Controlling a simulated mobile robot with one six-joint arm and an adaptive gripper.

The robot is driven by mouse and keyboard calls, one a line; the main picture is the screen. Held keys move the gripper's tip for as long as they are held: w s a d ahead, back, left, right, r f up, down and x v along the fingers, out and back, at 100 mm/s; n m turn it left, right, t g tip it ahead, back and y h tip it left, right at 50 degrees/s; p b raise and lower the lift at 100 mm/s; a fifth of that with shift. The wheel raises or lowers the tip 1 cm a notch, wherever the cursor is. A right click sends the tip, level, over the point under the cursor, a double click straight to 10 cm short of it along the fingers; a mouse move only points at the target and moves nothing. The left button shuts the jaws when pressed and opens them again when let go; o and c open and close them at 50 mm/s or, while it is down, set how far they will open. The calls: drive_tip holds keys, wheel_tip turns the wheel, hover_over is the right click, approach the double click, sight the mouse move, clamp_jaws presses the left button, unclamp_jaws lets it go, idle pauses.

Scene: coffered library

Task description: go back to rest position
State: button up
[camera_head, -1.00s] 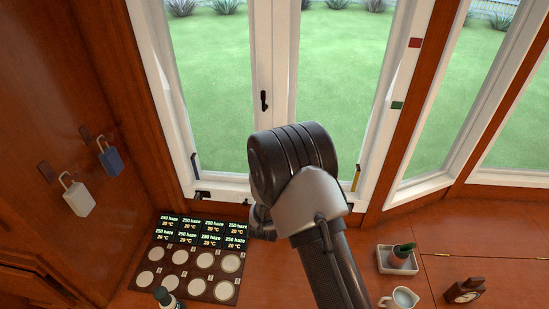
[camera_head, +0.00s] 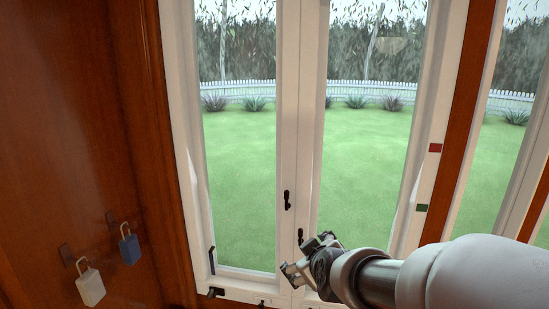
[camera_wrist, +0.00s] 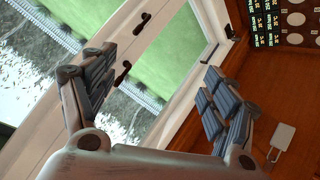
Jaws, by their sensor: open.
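My gripper (camera_head: 312,262) is at the lower middle of the head view, in front of the white window frame. My arm reaches in from the lower right. In the wrist view my gripper (camera_wrist: 160,105) has its two padded fingers spread wide apart, with nothing between them but the window behind. It is open and empty.
The white casement window (camera_head: 287,130) has dark handles (camera_head: 287,200) close to my gripper. A white padlock (camera_head: 90,286) and a blue padlock (camera_head: 130,248) hang on the wooden wall at left. The wrist view shows a dark panel (camera_wrist: 282,40) with round pads at upper right.

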drive_tip(key=s+d+m+g, duration=0.3)
drive_tip(key=s, duration=1.2)
drive_tip(key=s+d+m+g+h, duration=0.1)
drive_tip(key=s+d+m+g, duration=0.2)
drive_tip(key=s, duration=1.1)
drive_tip(key=shift+s+d+f+m, duration=0.15)
drive_tip(key=shift+s+f+m, duration=0.2)
drive_tip(key=shift+m, duration=0.45)
